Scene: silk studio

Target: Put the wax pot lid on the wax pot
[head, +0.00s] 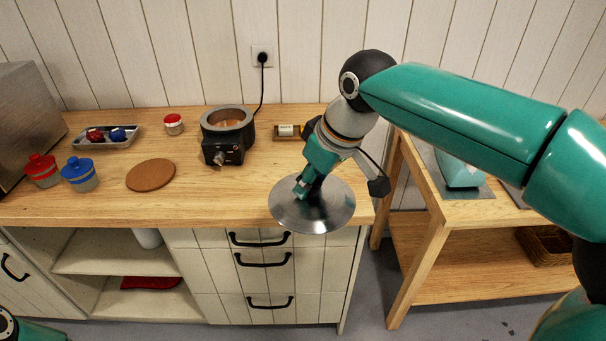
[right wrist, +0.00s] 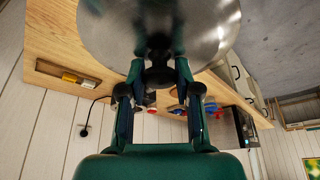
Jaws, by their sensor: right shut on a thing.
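The wax pot lid (head: 330,212) is a round silver metal disc. My right gripper (head: 303,190) is shut on its knob and holds it near the front right edge of the counter. The lid also fills the top of the right wrist view (right wrist: 205,25), with the gripper fingers (right wrist: 160,75) closed around the dark knob. The wax pot (head: 226,140) is a dark cylinder with a grey rim and a front control box. It stands open at the back middle of the counter, left of the lid. My left gripper does not show.
A cork mat (head: 151,174) lies left of the pot. Red (head: 42,170) and blue (head: 80,173) lidded jars, a metal tray (head: 108,140) and a red-capped jar (head: 173,124) stand further left. A small wooden tray (head: 287,133) lies right of the pot. A cord (head: 262,88) runs to the wall socket.

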